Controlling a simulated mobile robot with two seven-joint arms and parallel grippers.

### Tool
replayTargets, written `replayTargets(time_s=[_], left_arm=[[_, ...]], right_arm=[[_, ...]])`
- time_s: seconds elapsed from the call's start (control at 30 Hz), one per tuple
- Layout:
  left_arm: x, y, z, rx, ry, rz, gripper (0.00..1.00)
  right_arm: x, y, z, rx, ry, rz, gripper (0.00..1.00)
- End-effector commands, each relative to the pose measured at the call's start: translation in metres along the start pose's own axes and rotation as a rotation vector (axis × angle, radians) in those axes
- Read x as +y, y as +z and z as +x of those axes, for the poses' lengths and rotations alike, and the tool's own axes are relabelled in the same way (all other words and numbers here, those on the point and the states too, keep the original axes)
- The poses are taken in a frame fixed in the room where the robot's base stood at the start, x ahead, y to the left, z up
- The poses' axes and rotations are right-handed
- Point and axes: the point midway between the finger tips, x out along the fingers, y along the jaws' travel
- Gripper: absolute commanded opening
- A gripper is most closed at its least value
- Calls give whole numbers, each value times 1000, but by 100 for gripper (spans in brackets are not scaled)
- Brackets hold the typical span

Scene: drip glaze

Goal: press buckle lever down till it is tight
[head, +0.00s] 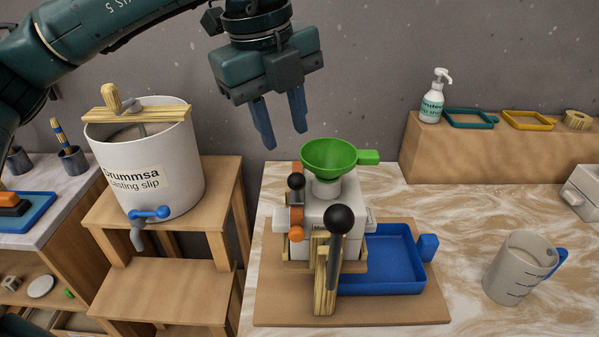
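A white block-shaped mould (326,213) stands in a wooden cradle, with an orange strap (296,215) running down its left side. A small lever with a dark ball knob (295,181) sits on the strap and looks like the buckle lever; how tight the strap is cannot be told. A bigger lever with a black ball (340,219) stands upright on a wooden post (324,285) at the front. My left gripper (284,138) hangs above and behind the mould, blue fingers pointing down, apart and empty. It touches nothing. My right gripper is out of view.
A green funnel (329,157) sits on top of the mould. A blue tray (392,265) lies to its right on the wooden board (390,312). A slip bucket (150,165) stands on a stool at left; a jug (515,268) stands at right. The marbled table is clear between board and jug.

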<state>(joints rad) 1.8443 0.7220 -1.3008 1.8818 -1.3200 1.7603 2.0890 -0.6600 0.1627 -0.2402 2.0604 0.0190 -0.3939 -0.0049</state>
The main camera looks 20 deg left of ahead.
Motion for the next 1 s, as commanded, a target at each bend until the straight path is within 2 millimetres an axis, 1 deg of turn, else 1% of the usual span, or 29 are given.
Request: replayTargets(time_s=[0.1, 0.17, 0.3, 0.4, 0.5, 0.6, 0.7, 0.93, 0.97, 1.0], left_arm=[[1, 0, 25, 3, 7, 1, 33], [1, 0, 38, 3, 6, 1, 33], [0, 0, 66, 3, 5, 1, 33], [1, -1, 83, 4, 3, 2, 33], [0, -1, 96, 3, 2, 1, 33], [0, -1, 104, 3, 2, 1, 33], [0, -1, 108, 2, 0, 1, 33], [0, -1, 108, 2, 0, 1, 33], [0, -1, 108, 2, 0, 1, 32], [0, -1, 108, 2, 0, 1, 28]], right_arm=[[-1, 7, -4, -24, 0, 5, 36], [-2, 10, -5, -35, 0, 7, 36], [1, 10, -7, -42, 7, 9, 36], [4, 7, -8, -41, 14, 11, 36], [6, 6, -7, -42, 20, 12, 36], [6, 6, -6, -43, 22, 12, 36], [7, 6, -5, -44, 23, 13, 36], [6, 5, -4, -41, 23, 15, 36], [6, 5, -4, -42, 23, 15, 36], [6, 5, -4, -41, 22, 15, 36]])
